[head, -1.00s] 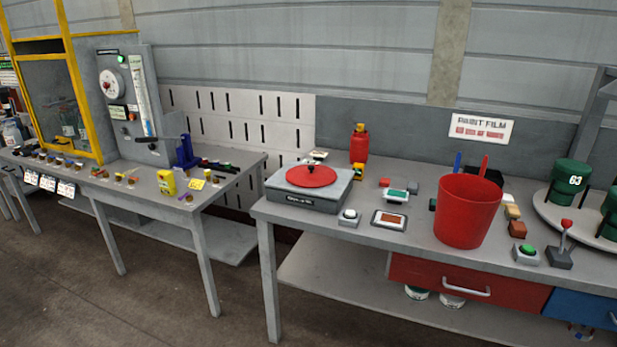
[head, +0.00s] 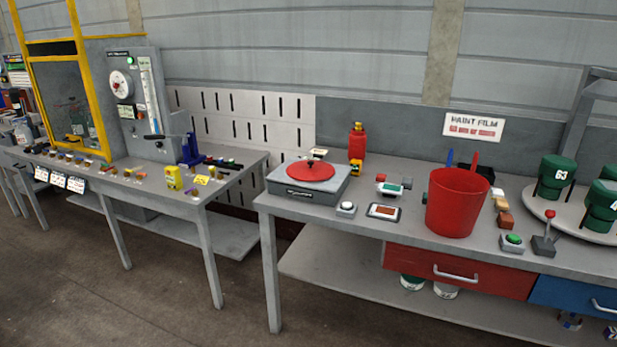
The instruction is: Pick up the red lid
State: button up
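A round red lid-like disc (head: 311,172) with a small dark knob lies flat on top of a grey box-shaped device (head: 308,194). The device stands at the left end of the right-hand workbench (head: 340,232). The top of the disc is clear of other things. My gripper is not in view, so its state does not show.
A red bucket (head: 457,203) stands right of the device. A red bottle (head: 357,141) is behind. Green containers (head: 556,178) stand far right. A gap separates the left bench (head: 225,188). The foreground floor (head: 190,318) is clear.

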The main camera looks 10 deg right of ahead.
aim_at(306, 171)
jog(key=k, duration=1.1)
jog(key=u, duration=0.7)
jog(key=i, duration=0.9)
jog(key=u, duration=0.65)
jog(key=i, duration=1.95)
jog(key=z, duration=0.55)
